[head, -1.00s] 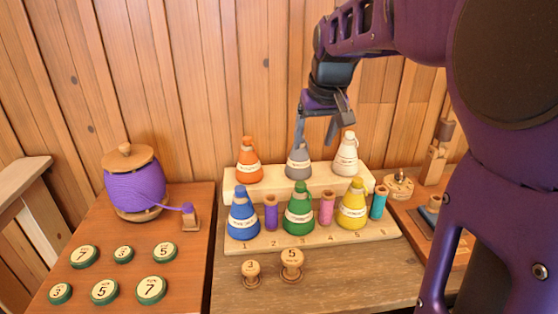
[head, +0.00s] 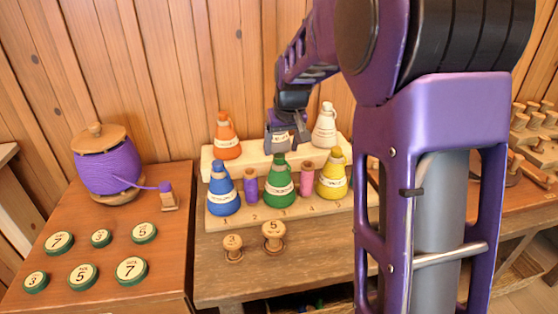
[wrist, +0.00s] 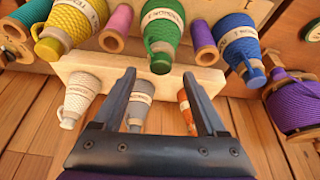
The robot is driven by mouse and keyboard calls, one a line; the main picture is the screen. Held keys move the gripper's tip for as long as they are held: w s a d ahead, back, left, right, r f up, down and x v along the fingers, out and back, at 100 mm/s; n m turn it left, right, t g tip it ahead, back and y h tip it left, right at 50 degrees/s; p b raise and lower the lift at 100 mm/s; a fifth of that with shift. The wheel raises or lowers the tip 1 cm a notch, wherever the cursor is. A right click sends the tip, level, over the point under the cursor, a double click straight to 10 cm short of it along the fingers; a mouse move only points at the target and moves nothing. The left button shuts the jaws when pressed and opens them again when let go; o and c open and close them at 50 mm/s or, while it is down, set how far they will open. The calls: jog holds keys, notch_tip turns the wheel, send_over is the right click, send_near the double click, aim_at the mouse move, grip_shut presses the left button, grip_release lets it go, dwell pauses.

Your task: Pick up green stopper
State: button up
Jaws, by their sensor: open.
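The green stopper (head: 281,187), a cone wound in green with a pale label band and a loop at its neck, stands upright in the front row of the stepped rack. It also shows at the top middle of the wrist view (wrist: 161,38). My gripper (wrist: 159,76) is open and empty, its fingers spread, pointing toward the rack. In the head view my gripper (head: 284,136) is over the back row by the grey cone (head: 277,138), behind and above the green one. In the wrist view the grey cone (wrist: 137,107) shows between the fingers.
Blue (head: 223,190) and yellow (head: 332,175) cones flank the green one, with purple (head: 251,186) and pink (head: 307,181) spools between. Orange (head: 226,138) and white (head: 325,127) cones stand behind. Two wooden spools (head: 273,236) sit in front. My arm hides the rack's right end.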

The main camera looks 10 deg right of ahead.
aim_at(279, 155)
jog(key=x, duration=0.3)
jog(key=shift+f, duration=0.1)
grip_shut()
